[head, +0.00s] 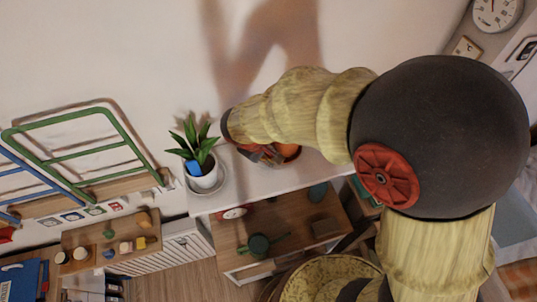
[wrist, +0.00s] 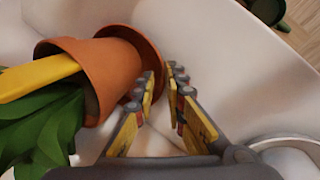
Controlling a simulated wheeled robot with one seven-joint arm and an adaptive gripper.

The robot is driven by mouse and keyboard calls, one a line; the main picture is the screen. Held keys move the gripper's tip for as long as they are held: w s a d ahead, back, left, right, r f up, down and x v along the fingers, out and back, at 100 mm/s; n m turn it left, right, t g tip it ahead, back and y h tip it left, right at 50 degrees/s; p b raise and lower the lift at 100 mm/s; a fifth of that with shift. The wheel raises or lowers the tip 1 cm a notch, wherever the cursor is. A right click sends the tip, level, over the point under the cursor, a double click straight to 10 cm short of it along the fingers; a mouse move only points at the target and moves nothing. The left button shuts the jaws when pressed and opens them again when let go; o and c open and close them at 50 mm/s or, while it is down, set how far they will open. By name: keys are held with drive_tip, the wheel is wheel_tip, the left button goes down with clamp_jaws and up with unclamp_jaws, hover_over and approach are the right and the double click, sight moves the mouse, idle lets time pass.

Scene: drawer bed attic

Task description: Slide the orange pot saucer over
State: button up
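The orange saucer (wrist: 151,50) shows in the wrist view as a curved rim under a terracotta pot (wrist: 108,68). The pot holds a leafy green plant (wrist: 40,125) and a yellow tag, and appears sideways in this view. My gripper (wrist: 161,74) has its two fingers apart by a narrow gap, with the saucer's rim close at the tips. The left fingertip overlaps the saucer in the picture; I cannot tell whether it touches. In the head view my arm covers most of the orange pot (head: 288,151), and my gripper (head: 262,154) is mostly hidden too.
A white pot with a plant (head: 203,174) stands on a pale saucer (head: 220,187) to the left on the white top (head: 245,187). Below is an open wooden compartment (head: 285,222) with a green pan-like item (head: 259,244). A wall rises behind the white top.

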clamp_jaws()
idle(0.4)
